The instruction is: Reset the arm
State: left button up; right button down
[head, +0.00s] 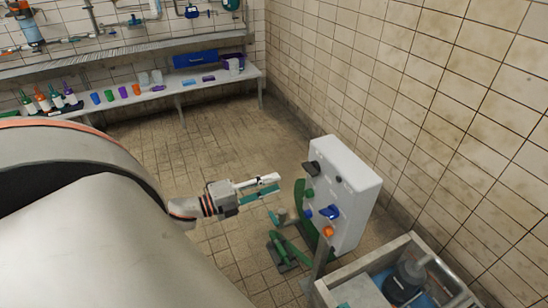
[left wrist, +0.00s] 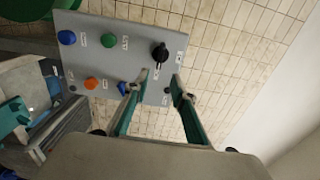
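My left gripper (head: 268,184) is in front of the grey-white control panel (head: 350,192) in the head view, with a gap before it. In the left wrist view the two green-sided fingers of the gripper (left wrist: 161,79) are spread apart with nothing between them. The panel (left wrist: 102,64) lies beyond them. A black knob (left wrist: 160,52) shows just past the fingertips. A blue knob (left wrist: 123,88) is beside the left finger. My left arm fills the lower left of the head view. My right gripper is not in view.
Below the panel stand green pipe-like parts (head: 284,250). A grey sink or bin (head: 440,255) with a dark container (head: 404,281) is at the lower right. A bench (head: 228,76) with bottles and cups lines the back wall. The tiled floor between is clear.

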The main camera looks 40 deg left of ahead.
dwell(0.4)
pick_arm(q)
jog(key=s+d+f+n+g+y, duration=0.2)
jog(key=s+d+f+n, duration=0.4)
jog(key=d+f+n, duration=0.3)
jog(key=s+d+f+n+g+y, duration=0.2)
jog(key=s+d+f+n+g, duration=0.2)
jog(key=s+d+f+n, duration=0.3)
jog(key=d+f+n, duration=0.2)
jog(key=d+f, duration=0.2)
jog(key=d, duration=0.1)
jog(key=shift+d+f, duration=0.15)
jog(key=shift+d, duration=0.15)
